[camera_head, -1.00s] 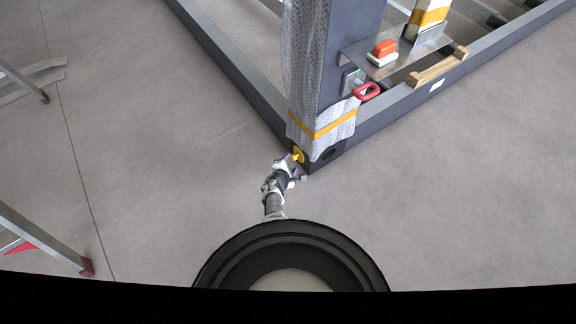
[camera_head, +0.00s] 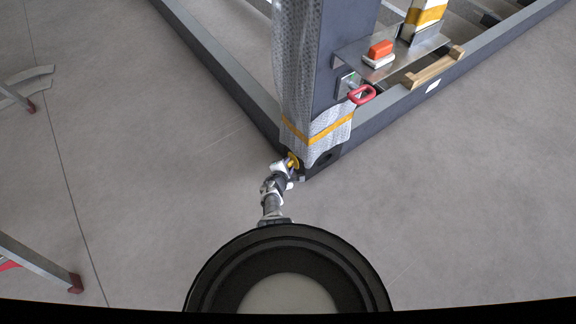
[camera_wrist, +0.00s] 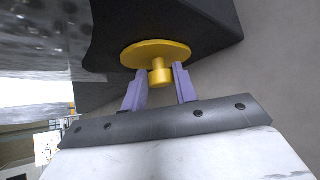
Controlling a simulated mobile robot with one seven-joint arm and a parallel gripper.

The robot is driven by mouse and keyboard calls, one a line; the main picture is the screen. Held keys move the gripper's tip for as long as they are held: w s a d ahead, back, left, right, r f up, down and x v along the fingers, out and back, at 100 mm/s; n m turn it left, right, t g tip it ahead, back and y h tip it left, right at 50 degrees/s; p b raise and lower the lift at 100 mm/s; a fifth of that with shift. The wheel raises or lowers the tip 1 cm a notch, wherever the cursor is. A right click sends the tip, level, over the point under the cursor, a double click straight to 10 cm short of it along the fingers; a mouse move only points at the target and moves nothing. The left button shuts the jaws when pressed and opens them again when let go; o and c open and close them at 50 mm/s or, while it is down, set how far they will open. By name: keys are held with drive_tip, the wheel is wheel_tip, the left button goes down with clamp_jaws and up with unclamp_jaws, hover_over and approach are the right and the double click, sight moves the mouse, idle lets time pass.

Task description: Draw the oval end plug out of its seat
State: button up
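The oval end plug (camera_wrist: 156,52) is yellow, with a wide oval flange and a short round knob (camera_wrist: 160,74) pointing toward my wrist. In the wrist view its flange lies against the dark corner block of the frame. My gripper (camera_wrist: 162,72) has two purple fingers, one on each side of the knob. They stand apart, with a gap visible at least on the right side. In the head view the plug (camera_head: 293,160) is a small yellow patch at the column's foot, partly hidden by my gripper (camera_head: 288,167). The seat behind the flange is hidden.
The column (camera_head: 300,70) is wrapped in clear bubble sheet with an orange strap (camera_head: 318,132). A dark oval opening (camera_head: 325,158) is on the neighbouring corner face. A red handle (camera_head: 362,94) and a metal shelf (camera_head: 390,60) are up right.

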drive_tip(key=shift+c, duration=1)
drive_tip(key=shift+o, duration=1.4)
drive_tip(key=shift+c, duration=0.9)
drive_tip(key=shift+a, duration=0.1)
